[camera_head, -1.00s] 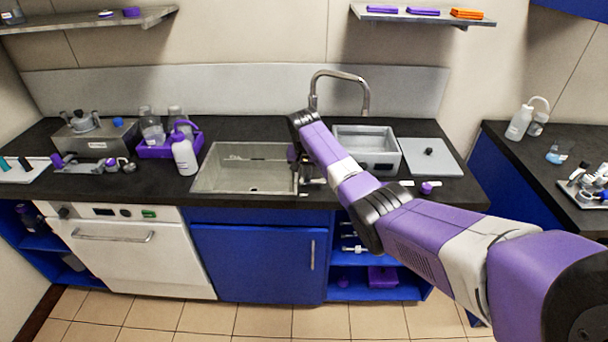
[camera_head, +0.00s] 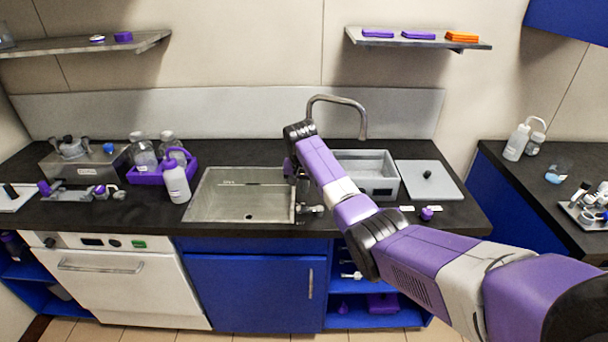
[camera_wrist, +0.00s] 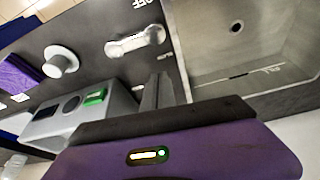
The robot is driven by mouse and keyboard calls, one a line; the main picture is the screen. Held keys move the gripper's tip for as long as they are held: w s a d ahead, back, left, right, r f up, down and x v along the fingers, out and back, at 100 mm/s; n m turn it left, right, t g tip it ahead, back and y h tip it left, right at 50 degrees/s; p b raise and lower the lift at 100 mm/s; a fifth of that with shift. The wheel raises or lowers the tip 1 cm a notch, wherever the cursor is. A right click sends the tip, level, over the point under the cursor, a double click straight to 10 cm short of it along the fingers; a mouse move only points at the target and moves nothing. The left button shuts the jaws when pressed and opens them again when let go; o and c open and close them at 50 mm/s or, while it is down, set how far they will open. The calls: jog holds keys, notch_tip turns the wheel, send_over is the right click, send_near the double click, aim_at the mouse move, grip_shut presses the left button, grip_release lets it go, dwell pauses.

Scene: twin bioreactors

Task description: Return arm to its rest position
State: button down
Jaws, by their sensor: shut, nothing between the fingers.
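My arm reaches from the lower right over the counter (camera_head: 150,215) in the head view. My gripper (camera_head: 291,172) hangs at its far end, by the right side of the sink (camera_head: 240,207), partly hidden by my wrist. In the wrist view my gripper (camera_wrist: 158,88) shows as dark fingers, shut and empty. They are beside a grey box with a green button (camera_wrist: 96,96) and the sink's edge. I cannot tell the exact height above the counter.
A grey basin (camera_head: 385,186) and a flat grey lid (camera_head: 430,178) are right of my wrist. The tap (camera_head: 340,101) arches behind it. A pale wrench-shaped piece (camera_wrist: 135,40) lies near the sink. A purple caddy with bottles (camera_head: 150,177) stands left. Shelves (camera_head: 415,42) hang above.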

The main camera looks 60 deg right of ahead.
jog(key=v, duration=0.7)
jog(key=shift+b, duration=0.3)
jog(key=shift+s, duration=0.1)
